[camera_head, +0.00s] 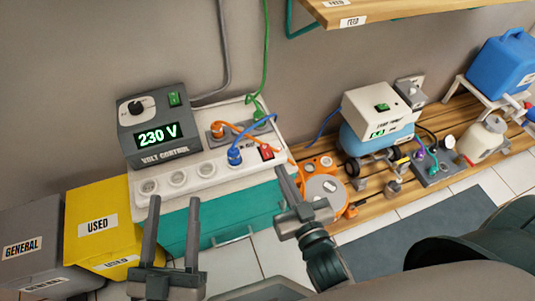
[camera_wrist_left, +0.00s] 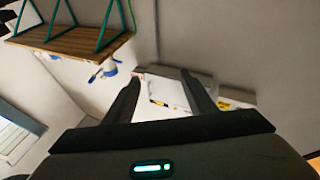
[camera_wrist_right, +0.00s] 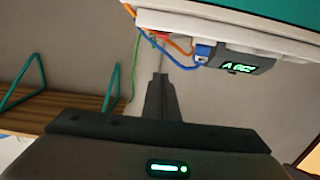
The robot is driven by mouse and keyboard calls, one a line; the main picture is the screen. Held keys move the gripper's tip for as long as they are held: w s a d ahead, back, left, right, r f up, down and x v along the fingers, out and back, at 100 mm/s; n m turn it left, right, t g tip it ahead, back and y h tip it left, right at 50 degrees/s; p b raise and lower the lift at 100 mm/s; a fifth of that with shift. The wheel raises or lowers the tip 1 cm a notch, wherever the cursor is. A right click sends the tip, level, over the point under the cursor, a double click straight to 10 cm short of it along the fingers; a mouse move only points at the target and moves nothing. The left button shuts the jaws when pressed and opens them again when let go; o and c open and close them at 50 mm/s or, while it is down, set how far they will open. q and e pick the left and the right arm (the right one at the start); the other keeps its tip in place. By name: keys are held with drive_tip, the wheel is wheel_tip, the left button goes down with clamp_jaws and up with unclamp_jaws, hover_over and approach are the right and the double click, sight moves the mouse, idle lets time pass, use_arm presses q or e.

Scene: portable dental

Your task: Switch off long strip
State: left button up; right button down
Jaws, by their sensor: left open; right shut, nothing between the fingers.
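The long strip (camera_head: 205,175) is a white power strip with several round sockets, lying on a white surface above a teal cabinet front. A blue plug (camera_head: 234,157) sits in its right part. Its red switch (camera_head: 266,152) is at the right end; I cannot tell its position for sure. My right gripper (camera_head: 288,172) is shut and empty, just right of and below the switch, apart from it in the picture. In the right wrist view its shut fingers (camera_wrist_right: 160,80) point toward the cables and blue plug (camera_wrist_right: 202,51). My left gripper (camera_head: 172,200) is open and empty, in front of the strip's left part.
A volt control box (camera_head: 155,125) reading 230 V stands behind the strip. A grey strip (camera_head: 216,131) with an orange plug is behind too. Orange and blue cables run near the red switch. A yellow USED bin (camera_head: 97,222) is at left; a wooden bench (camera_head: 455,120) with equipment is at right.

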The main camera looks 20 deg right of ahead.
drive_tip(key=shift+w, duration=0.15)
drive_tip(key=b, duration=0.1)
hover_over(268, 157)
drive_tip(key=s, duration=0.1)
drive_tip(key=shift+s+a+f, duration=0.1)
drive_tip(key=shift+s+f, duration=0.1)
drive_tip(key=f+b, duration=0.1)
drive_tip(key=w+f, duration=0.1)
drive_tip(key=f, duration=0.1)
drive_tip(key=shift+b, duration=0.35)
drive_tip(key=shift+w+f, duration=0.15)
drive_tip(key=shift+f, duration=0.3)
use_arm(q)
wheel_tip(268, 157, up, 7)
drive_tip(key=s+a+t, duration=0.1)
drive_tip(key=a+t, duration=0.1)
drive_tip(key=t, duration=0.3)
drive_tip(key=shift+s+a+h, duration=0.2)
drive_tip(key=shift+a+h, duration=0.1)
drive_tip(key=shift+h, duration=0.1)
